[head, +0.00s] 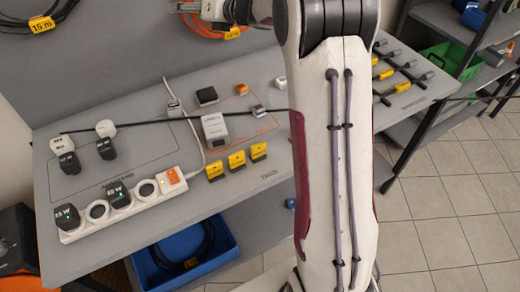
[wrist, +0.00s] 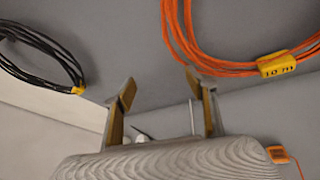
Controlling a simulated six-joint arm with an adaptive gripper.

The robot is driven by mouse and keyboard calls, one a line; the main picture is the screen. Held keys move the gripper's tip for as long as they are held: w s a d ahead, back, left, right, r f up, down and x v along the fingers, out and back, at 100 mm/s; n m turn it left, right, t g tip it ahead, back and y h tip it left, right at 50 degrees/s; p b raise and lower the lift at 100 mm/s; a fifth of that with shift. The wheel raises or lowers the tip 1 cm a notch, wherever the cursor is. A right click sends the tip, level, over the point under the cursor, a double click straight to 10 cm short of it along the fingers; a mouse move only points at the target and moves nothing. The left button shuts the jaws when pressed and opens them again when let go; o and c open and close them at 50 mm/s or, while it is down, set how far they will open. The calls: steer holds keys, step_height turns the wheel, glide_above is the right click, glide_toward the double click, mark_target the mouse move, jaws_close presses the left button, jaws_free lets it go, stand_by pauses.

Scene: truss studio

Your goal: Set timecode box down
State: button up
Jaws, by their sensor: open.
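My gripper (wrist: 160,82) is open and empty in the wrist view, its two fingers apart in front of the grey back panel. In the head view it is high up at the top edge, mostly cut off and well above the bench. Several small boxes lie on the grey bench (head: 75,185): a black one (head: 207,96), an orange one (head: 241,89), a grey one (head: 258,111) and a white one (head: 215,127). They are in or beside an orange outline. I cannot tell which is the timecode box. None touches my gripper.
A black cable coil (wrist: 45,50) and an orange coil (wrist: 215,65) hang on the back panel near my fingers. A white power strip (head: 125,208) with black adapters and several yellow tags (head: 236,161) are on the bench. A blue bin (head: 190,272) stands below.

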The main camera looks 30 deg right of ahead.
steer(key=s+d+r+m+h, duration=0.1)
steer(key=s+r+m+h, duration=0.2)
steer(key=s+m, duration=0.35)
steer(key=s+d+r+m+g+h, duration=0.1)
steer(key=s+r+m+h, duration=0.2)
steer(key=s+m, duration=0.35)
steer(key=s+d+r+m+h, duration=0.1)
steer(key=s+r+m+h, duration=0.2)
steer(key=s+m, duration=0.35)
steer(key=s+a+f+m+g+y, duration=0.1)
steer(key=s+f+m, duration=0.4)
steer(key=s, duration=0.5)
steer(key=s+a+f+m+g+y, duration=0.1)
steer(key=s+a+f+m+g, duration=0.2)
steer(key=s, duration=0.8)
steer(key=s+a+f+m+g+y, duration=0.1)
steer(key=s+a+f+m+g, duration=0.2)
steer(key=s+a+f+m, duration=0.3)
steer(key=s+m, duration=0.1)
steer(key=s, duration=0.4)
steer(key=shift+f, duration=0.35)
steer(key=shift+s+a, duration=0.1)
stand_by(2.4)
